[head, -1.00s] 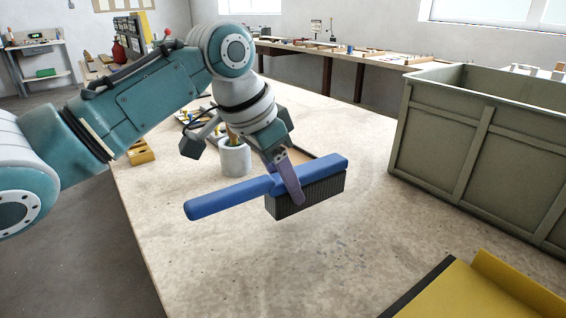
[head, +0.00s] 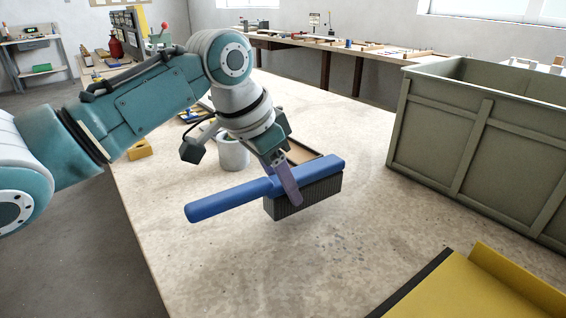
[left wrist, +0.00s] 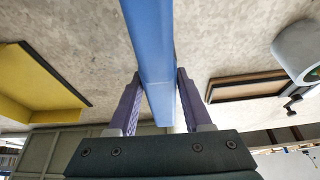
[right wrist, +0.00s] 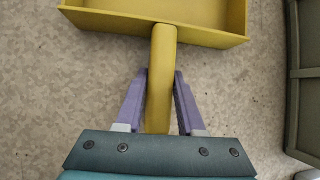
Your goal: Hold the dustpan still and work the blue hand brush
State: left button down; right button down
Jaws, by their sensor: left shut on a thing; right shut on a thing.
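The blue hand brush (head: 232,198) with dark bristles is over the middle of the bench in the head view. My left gripper (head: 290,187) is shut on the brush, its fingers at the bristle head. The left wrist view shows the blue body (left wrist: 153,50) between both fingers. I cannot tell whether the bristles touch the bench. The yellow dustpan (head: 490,285), with a black front edge, is partly in view at the lower right. In the right wrist view my right gripper (right wrist: 160,85) is shut on the dustpan's handle (right wrist: 161,65); it is outside the head view.
A grey-green crate (head: 440,135) stands at the right of the bench. A pale cup (head: 234,155) and a brown-framed tray (head: 305,165) are behind the brush. A yellow block (head: 139,149) sits at the left edge.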

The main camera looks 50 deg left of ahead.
pick_arm(q)
jog(key=shift+f, duration=1.25)
jog(key=shift+d, duration=0.1)
jog(key=shift+s+d, duration=0.15)
jog(key=shift+d, duration=1.15)
jog(key=shift+d, duration=0.1)
jog(key=shift+s+d, duration=0.2)
jog(key=shift+d, duration=1.1)
jog(key=shift+s+d, duration=0.15)
jog(key=shift+d, duration=1.25)
